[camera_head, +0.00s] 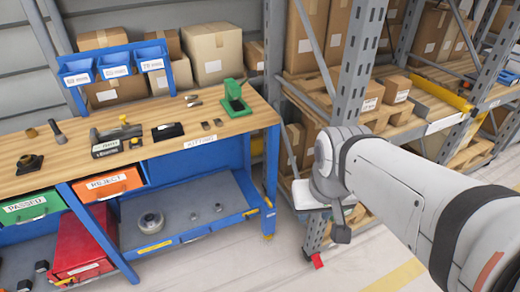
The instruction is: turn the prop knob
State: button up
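No part in view is clearly marked as the prop knob, and I cannot tell which piece it is. A dark block with a round top (30,162) sits at the left of the wooden bench top (85,178). A round grey metal part (150,222) lies on the bench's lower shelf. My white arm reaches in from the right. My gripper (341,230) seems to be the small dark grey part hanging below the wrist, right of the bench and apart from it. Its fingers are not clear, and I see nothing held.
The bench holds a grey device with a yellow knob (116,138), a green fixture (235,98) and blue bins (114,68). PASSED (32,206) and REJECT (107,184) drawers hang below. A rack upright (357,65) stands behind my arm. Floor is clear at the front.

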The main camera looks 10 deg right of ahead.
aim_at(269, 205)
jog(key=i, duration=0.9)
